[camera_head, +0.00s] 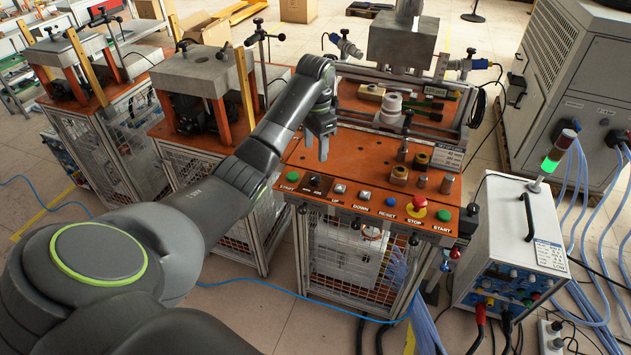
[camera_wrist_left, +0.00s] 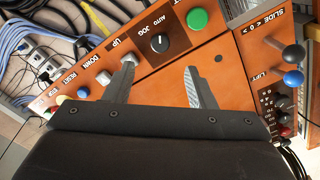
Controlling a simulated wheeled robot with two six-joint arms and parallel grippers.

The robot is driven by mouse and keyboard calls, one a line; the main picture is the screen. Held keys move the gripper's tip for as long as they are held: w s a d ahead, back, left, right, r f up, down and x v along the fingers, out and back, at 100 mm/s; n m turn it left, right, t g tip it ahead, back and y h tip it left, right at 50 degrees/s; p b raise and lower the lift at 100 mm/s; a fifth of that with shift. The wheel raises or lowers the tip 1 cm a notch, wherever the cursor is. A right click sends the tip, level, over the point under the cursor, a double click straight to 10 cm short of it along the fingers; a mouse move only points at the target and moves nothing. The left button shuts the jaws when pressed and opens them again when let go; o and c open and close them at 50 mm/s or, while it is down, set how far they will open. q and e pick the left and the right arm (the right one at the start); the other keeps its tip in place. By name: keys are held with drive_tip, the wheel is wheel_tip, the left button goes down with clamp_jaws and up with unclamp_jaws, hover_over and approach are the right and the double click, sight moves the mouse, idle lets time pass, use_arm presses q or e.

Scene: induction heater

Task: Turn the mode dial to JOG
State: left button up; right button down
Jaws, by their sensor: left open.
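The mode dial (camera_wrist_left: 160,43) is a round black knob on the orange control panel, between the JOG and AUTO labels and beside a green button. In the head view the dial (camera_head: 315,181) is small, and its setting cannot be told. My left gripper (camera_head: 321,150) hangs above the panel, over the dial area. In the wrist view the left gripper (camera_wrist_left: 159,70) is open and empty, with its fingers apart and the dial seen beyond the gap between them. No contact with the dial shows. My right gripper is not in view.
The panel row also holds a green START button (camera_head: 292,177), white UP (camera_head: 340,188) and DOWN (camera_head: 365,195) buttons, a blue RESET button (camera_head: 391,202) and a red STOP button (camera_head: 417,205). Knobs and a press stand behind the row. A white power unit (camera_head: 515,235) stands at the right.

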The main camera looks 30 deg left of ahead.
sight(315, 177)
use_arm(q)
wheel_tip(315, 177, down, 9)
drive_tip(key=shift+r+p, duration=0.1)
drive_tip(key=shift+p, duration=0.5)
drive_tip(key=shift+f, duration=0.55)
drive_tip(key=shift+r, duration=0.1)
drive_tip(key=c, duration=1)
